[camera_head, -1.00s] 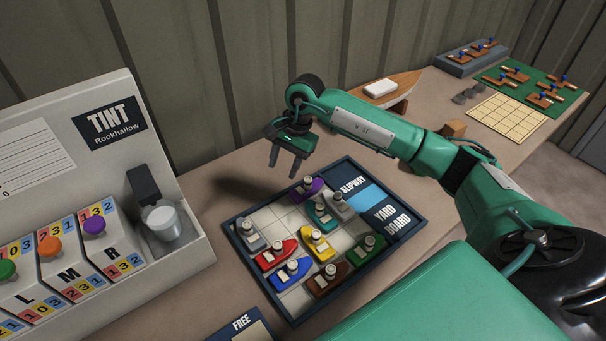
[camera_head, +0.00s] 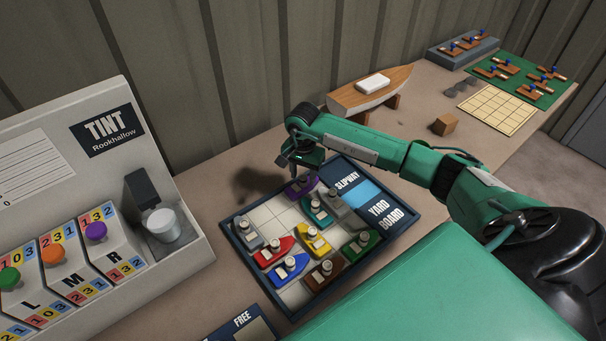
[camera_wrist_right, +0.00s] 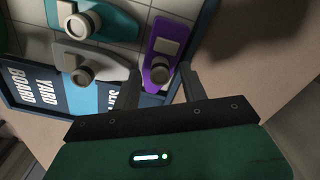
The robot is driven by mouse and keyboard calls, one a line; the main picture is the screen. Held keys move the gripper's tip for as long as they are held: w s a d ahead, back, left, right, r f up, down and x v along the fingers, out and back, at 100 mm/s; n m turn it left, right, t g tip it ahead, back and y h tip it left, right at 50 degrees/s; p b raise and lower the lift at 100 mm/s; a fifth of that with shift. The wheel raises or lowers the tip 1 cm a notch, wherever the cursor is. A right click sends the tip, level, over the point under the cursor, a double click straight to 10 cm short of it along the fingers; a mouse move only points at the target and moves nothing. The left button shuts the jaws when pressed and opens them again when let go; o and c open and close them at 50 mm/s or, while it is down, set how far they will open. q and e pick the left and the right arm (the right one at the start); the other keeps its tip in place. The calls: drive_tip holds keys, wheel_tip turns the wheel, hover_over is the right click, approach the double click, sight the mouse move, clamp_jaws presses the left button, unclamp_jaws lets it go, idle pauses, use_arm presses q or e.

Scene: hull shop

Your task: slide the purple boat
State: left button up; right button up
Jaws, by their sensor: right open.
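The purple boat (camera_head: 299,189) sits at the far edge of the yard board (camera_head: 236,262), near the slipway label. My right gripper (camera_head: 290,168) is open, low at the board's far edge beside the boat. In the wrist view its fingers (camera_wrist_right: 160,88) lie on either side of the boat's near end in the picture. No grip shows, and I cannot tell whether they touch it. My left gripper is not in view.
Grey (camera_head: 339,200) and teal (camera_head: 317,208) boats stand close to the purple one. Several other boats crowd the board's near part, with bare squares at the left (camera_head: 262,215). The tint machine (camera_head: 60,190) stands left; a model hull (camera_head: 352,97) is behind.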

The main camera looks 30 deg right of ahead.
drive_tip(key=shift+f, duration=0.85)
drive_tip(key=shift+c, duration=0.3)
